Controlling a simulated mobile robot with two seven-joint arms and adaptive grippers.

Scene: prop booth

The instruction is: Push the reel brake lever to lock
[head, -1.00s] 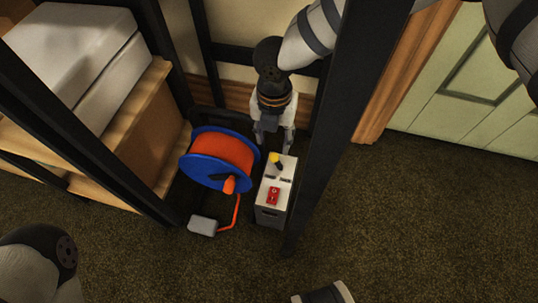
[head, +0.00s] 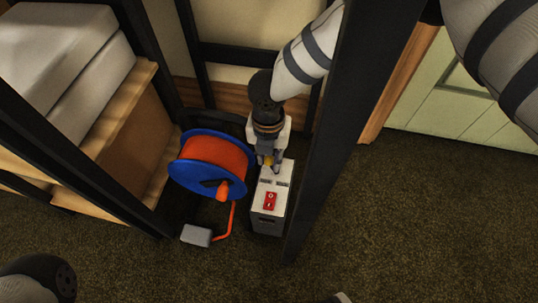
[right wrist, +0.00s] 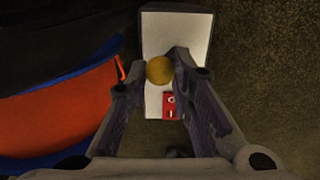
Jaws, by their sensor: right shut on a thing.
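The brake lever ends in a yellow knob (head: 267,160) and stands on a small white box (head: 269,224) beside the reel. The box top also carries a red switch (head: 270,201). My right gripper (head: 269,166) comes from above and behind and is shut on the knob; its fingers mostly hide the lever in the head view. In the right wrist view the round knob (right wrist: 160,69) sits between the two fingertips, with the box top (right wrist: 178,25) below. The lever's shaft is hidden there. My left gripper is not in view.
A blue reel (head: 211,165) with orange cable stands close left of the box. A grey block (head: 196,236) on an orange cord lies before it. A black post (head: 322,150) rises just right of the box. Shelves with white boxes (head: 70,60) fill the left. Carpet lies open in front.

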